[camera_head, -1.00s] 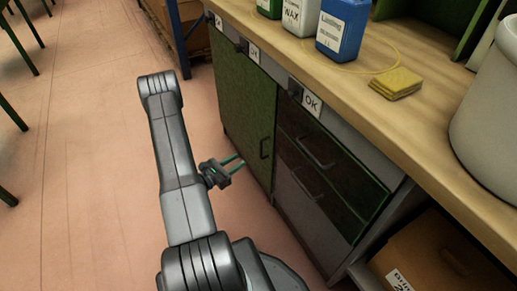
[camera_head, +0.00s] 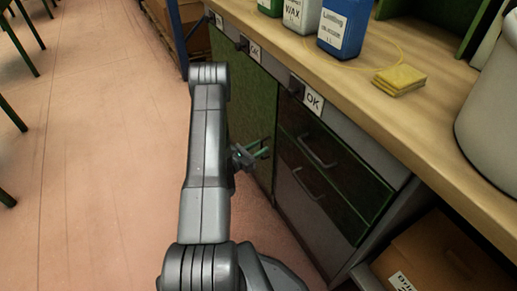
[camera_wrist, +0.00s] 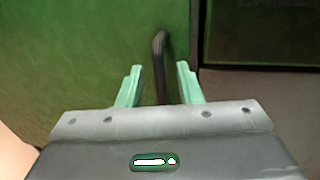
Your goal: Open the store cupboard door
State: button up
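The store cupboard door (camera_head: 249,101) is green and appears shut, set in the front of the workbench. Its dark bar handle (camera_wrist: 161,62) stands upright near the door's right edge in the wrist view. My gripper (camera_head: 262,150) is at the door's handle side. In the wrist view its two green fingers (camera_wrist: 157,88) are apart, with the handle between them and a gap on both sides. In the head view the handle is mostly hidden by the gripper.
Drawers with bar handles (camera_head: 318,158) are right of the door. The wooden worktop (camera_head: 350,88) above carries bottles (camera_head: 343,27), yellow sponges (camera_head: 400,80) and a white tub (camera_head: 489,115). A cardboard box (camera_head: 436,262) sits low at right. Open floor (camera_head: 100,150) lies left.

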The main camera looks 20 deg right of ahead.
grip_shut()
jog(key=shift+a, duration=0.1)
